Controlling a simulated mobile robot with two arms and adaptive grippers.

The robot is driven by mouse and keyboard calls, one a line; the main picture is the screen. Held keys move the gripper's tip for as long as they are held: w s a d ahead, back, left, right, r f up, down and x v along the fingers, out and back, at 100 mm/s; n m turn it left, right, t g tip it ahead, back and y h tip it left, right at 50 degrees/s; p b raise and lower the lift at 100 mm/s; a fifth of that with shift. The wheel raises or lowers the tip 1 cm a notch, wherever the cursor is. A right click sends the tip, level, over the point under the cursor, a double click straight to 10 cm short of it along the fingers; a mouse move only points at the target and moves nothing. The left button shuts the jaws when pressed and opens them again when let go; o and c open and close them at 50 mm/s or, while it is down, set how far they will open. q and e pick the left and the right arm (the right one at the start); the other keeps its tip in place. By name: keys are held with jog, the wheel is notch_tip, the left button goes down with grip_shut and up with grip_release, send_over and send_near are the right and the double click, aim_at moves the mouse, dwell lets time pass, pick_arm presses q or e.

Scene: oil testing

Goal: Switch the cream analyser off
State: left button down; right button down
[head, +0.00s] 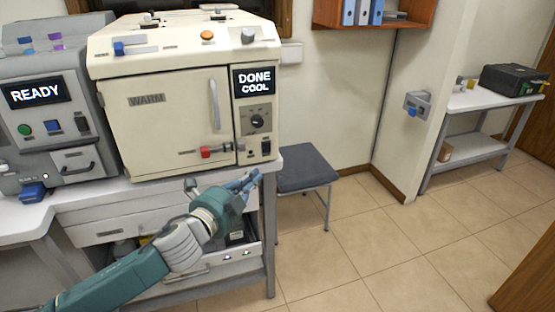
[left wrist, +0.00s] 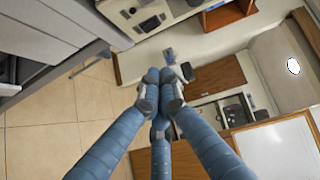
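The cream analyser (head: 170,110) stands on the bench at the left of the head view. Its screen (head: 254,81) reads "DONE COOL", and its door marked "WARM" looks closed. A dark round knob (head: 257,122) is below the screen, and a small black rocker switch (head: 266,147) is at the lower right of the front. I cannot tell the rocker's position. My left gripper (head: 250,182) is just below and in front of the analyser's lower right corner, apart from the switch. In the left wrist view its blue fingers (left wrist: 159,88) are drawn together and hold nothing visible. My right gripper is out of view.
A grey machine (head: 45,110) with a "READY" screen stands left of the analyser. A red-ended latch (head: 206,152) sticks out from the analyser's door. A grey stool (head: 305,170) stands right of the bench. The tiled floor (head: 390,250) farther right is clear.

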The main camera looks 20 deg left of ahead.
pick_arm(q)
jog(key=shift+r, duration=0.1)
jog(key=p, duration=0.2)
send_near(267, 148)
jog(key=w+d, duration=0.2)
jog(key=d, duration=0.3)
jog(key=w, duration=0.1)
jog(key=w+a, duration=0.1)
jog(key=w+a+f, duration=0.1)
jog(key=w, duration=0.1)
jog(key=shift+w, duration=0.1)
